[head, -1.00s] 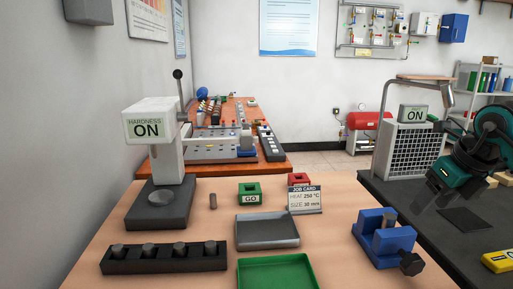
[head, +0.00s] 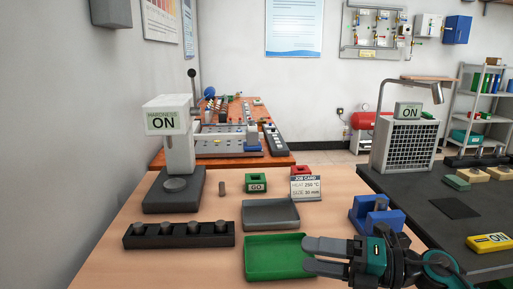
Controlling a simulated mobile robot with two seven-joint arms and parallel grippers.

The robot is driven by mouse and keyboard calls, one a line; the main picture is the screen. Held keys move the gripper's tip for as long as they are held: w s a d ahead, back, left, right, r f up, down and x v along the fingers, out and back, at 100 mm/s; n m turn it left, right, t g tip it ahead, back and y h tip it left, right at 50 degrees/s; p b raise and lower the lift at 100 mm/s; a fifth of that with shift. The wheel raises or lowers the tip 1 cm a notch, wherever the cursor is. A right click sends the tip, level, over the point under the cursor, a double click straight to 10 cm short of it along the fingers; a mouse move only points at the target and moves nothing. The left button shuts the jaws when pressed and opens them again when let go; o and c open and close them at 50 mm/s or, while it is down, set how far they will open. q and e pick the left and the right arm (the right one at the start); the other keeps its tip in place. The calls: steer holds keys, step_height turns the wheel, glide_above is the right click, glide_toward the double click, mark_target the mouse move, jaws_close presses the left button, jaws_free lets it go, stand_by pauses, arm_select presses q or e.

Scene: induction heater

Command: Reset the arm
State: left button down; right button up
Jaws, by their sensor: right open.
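My right gripper (head: 318,256) is in the head view at the bottom, with grey fingers and a teal and black wrist. It is open, and its fingers point left, over the right part of the green tray (head: 255,272). I see nothing held in it. Its arm comes in from the lower right and hides part of the table's front right corner. The blue vise (head: 366,212) stands just behind the gripper and is partly hidden by it. My left gripper does not show.
A grey tray (head: 270,215), a dark block with several round pieces (head: 180,234) and a hardness tester (head: 168,150) stand on the wooden table. A job card (head: 305,188) stands behind. The dark bench (head: 430,205) at right holds a grille unit (head: 408,149) and a yellow device (head: 489,242).

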steer(key=s+d+f+m+t+h, duration=0.25)
steer(key=f+m+t+h, duration=0.35)
steer(key=m, duration=0.7)
steer(key=s+d+f+m+t+h, duration=0.25)
steer(key=f+m+t+h, duration=0.4)
steer(key=m, duration=0.65)
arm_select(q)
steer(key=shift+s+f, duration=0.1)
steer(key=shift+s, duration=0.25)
arm_select(e)
steer(key=s+d+f+m+g+h, duration=0.1)
steer(key=s+f+m+g+h, duration=0.1)
steer(key=s+f+m+g, duration=0.5)
steer(key=s+f, duration=0.4)
steer(key=f, duration=0.3)
steer(key=shift+d+f, duration=0.3)
steer(key=shift+f, duration=0.1)
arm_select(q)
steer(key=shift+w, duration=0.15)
arm_select(e)
steer(key=shift+w, duration=0.1)
